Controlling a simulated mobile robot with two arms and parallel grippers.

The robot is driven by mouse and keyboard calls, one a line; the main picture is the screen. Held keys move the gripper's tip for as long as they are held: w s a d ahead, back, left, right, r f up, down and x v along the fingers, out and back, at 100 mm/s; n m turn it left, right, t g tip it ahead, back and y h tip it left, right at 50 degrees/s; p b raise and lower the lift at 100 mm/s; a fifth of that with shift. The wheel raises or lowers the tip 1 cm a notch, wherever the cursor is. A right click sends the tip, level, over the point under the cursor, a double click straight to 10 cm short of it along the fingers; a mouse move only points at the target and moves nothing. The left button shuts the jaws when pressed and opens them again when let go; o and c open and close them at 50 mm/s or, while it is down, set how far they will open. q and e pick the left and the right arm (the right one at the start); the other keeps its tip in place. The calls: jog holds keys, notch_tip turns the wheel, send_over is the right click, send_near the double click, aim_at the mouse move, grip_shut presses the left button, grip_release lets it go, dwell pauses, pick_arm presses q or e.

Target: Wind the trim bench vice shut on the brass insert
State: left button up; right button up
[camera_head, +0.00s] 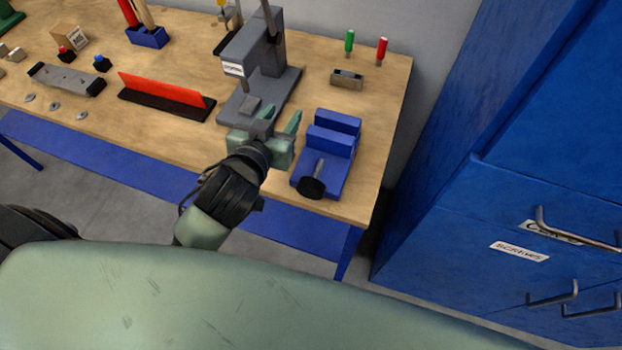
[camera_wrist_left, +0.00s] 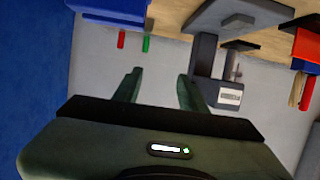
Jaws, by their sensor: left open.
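The blue bench vice (camera_head: 325,152) stands at the right front of the wooden bench, with two upright blue jaws. A grey screw with a round black handle (camera_head: 311,187) points out of its front. Part of the vice (camera_wrist_left: 108,9) shows at the top of the left wrist view. I cannot make out a brass insert in or near the jaws. My left gripper (camera_head: 274,116) is open and empty, just left of the vice and in front of the grey press. Its two spread fingers also show in the left wrist view (camera_wrist_left: 158,88). My right gripper is not in view.
The grey press (camera_head: 253,57) stands behind my left gripper. A red strip on a dark base (camera_head: 160,90) is to the left. A blue cabinet (camera_head: 490,180) rises at right.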

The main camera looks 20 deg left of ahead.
pick_arm(q)
jog(key=w+d+r+m+t+h, duration=0.25)
jog(key=d+r+t+h, duration=0.2)
jog(key=r, duration=0.75)
jog(key=s+d+r+m+g+h, duration=0.3)
jog(key=d+r+m+h, duration=0.25)
jog(key=d+h, duration=0.2)
jog(key=s+d+r+m+g+h, duration=0.3)
jog(key=d+r+m+g+h, duration=0.1)
jog(key=d+m+h, duration=0.3)
jog(key=s+d+f+m+g+h, duration=0.2)
jog(key=s+d+m+g, duration=0.15)
jog(key=m+g, duration=0.2)
jog(key=n+g+y, duration=0.2)
jog(key=g+y, duration=0.5)
jog(key=y, duration=0.9)
send_near(310, 181)
jog(key=x, duration=0.2)
jog(key=shift+s+d+f+m, duration=0.15)
jog(key=shift+d+f+m, duration=0.1)
jog(key=shift+d, duration=0.2)
jog(key=shift+a+f, duration=0.2)
jog(key=p+x, duration=0.1)
jog(key=x, duration=0.6)
jog(key=shift+f+p, duration=0.25)
jog(key=shift+p, duration=0.15)
